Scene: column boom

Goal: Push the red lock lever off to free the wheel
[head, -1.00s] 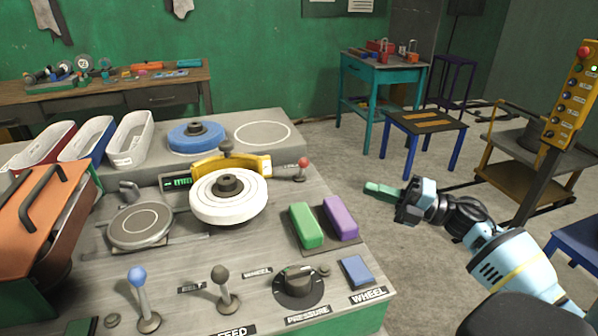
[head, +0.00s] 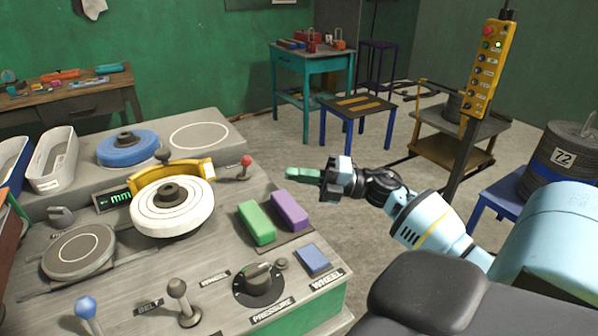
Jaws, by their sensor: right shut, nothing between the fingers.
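The red lock lever (head: 246,160) is a short lever with a red ball knob. It stands on the grey bench top just right of the white wheel (head: 155,217) and its yellow guard (head: 150,180). My right gripper (head: 290,173) comes in from the right, with its green fingertips shut and empty, pointing left toward the lever. In the picture a gap separates the fingertips from the knob. My left gripper is not in view.
A green block (head: 256,223) and a purple block (head: 290,210) sit in front of the lever. A blue disc (head: 128,150) is behind the wheel. Knobs and levers line the bench front. A yellow control box (head: 487,68) stands at right.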

